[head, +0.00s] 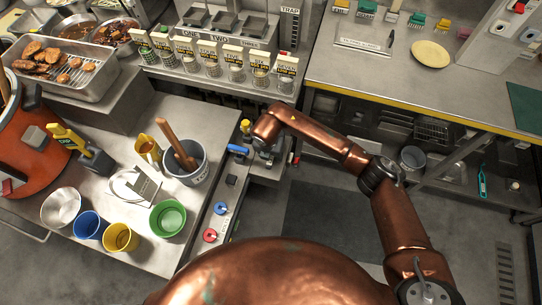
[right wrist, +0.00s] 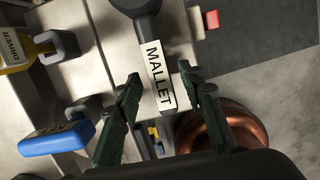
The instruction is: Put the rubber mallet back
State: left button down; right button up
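A black piece with a rounded end and a narrower neck (right wrist: 147,27) carries a white label reading MALLET (right wrist: 158,75) in the right wrist view. I take it for the rubber mallet; its far end is cut off by the top edge. My right gripper (right wrist: 161,72) is open, its green-padded fingers on either side of the label with a small gap each side. My left gripper is not in view.
A yellow driver (right wrist: 14,52) and a blue-handled tool (right wrist: 58,138) sit close by on the strip. A grey bucket (head: 198,172) with a wooden-handled tool stands left. Blue (head: 89,225), yellow (head: 120,238) and green (head: 167,218) containers stand further left. Open floor lies right.

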jog(key=shift+s, duration=0.1)
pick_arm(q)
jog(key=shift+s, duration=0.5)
pick_arm(e)
notch_tip(320, 180, up, 12)
jog(key=s, duration=0.2)
jog(key=shift+a, duration=0.4)
jog(key=shift+f, duration=0.1)
